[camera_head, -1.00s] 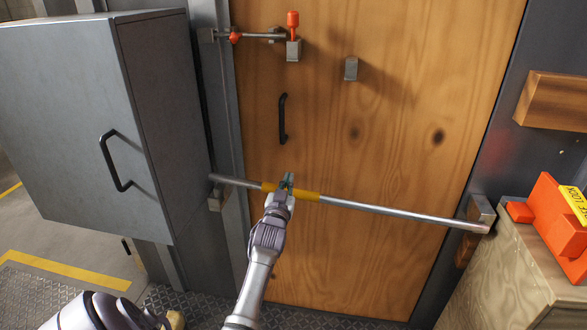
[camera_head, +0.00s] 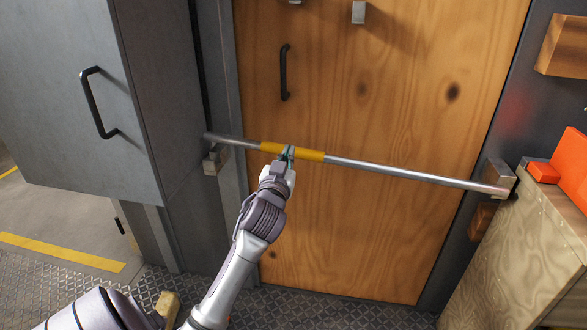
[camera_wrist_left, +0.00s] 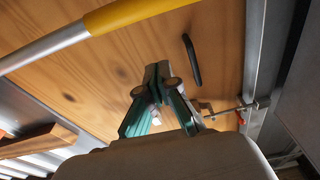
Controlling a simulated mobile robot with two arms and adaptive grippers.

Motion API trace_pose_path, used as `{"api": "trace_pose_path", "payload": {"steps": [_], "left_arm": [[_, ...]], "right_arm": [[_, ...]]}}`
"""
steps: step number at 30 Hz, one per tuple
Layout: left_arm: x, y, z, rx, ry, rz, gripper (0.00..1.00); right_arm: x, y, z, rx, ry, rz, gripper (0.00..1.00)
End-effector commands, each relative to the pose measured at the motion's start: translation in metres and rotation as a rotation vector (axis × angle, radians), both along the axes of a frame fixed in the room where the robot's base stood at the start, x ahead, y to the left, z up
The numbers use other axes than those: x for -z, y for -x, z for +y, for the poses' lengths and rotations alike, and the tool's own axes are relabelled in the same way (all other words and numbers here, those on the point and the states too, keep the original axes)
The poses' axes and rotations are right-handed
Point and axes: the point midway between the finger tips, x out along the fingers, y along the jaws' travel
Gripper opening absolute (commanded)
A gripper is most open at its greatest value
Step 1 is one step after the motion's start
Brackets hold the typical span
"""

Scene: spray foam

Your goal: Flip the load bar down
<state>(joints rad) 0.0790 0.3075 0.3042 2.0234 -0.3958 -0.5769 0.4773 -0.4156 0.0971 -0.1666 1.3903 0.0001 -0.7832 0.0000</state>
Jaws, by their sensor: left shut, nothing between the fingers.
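The load bar (camera_head: 420,178) is a silver rod with a yellow sleeve (camera_head: 312,155). It lies across the wooden door (camera_head: 370,240), sloping slightly down to the right. Its right end is at a metal bracket (camera_head: 497,172); I cannot tell whether it rests inside. Its left end is just above a small bracket (camera_head: 212,162). My left gripper (camera_head: 288,153) is shut and empty, in front of the yellow sleeve in the head view. In the wrist view its fingertips (camera_wrist_left: 158,74) meet below the bar (camera_wrist_left: 45,50), with a gap in the picture. My right gripper is out of view.
A black door handle (camera_head: 284,72) is above the bar. A grey cabinet (camera_head: 50,120) stands at the left. A wooden crate (camera_head: 500,275) with an orange object (camera_head: 570,168) is at the lower right. A metal block (camera_head: 358,12) is high on the door.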

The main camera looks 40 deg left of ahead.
Motion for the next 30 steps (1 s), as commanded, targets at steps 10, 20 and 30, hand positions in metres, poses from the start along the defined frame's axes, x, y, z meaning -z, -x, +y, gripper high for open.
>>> {"api": "trace_pose_path", "payload": {"steps": [10,20,30], "left_arm": [[-0.005,-0.018,0.010,-0.010,0.001,-0.007,0.00],[-0.015,-0.078,0.046,-0.011,0.001,-0.007,0.00],[0.023,-0.075,0.047,-0.009,0.002,-0.005,0.00]], "right_arm": [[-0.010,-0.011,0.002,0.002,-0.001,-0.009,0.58],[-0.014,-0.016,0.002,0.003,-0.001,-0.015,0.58],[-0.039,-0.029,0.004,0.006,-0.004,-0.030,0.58]]}}
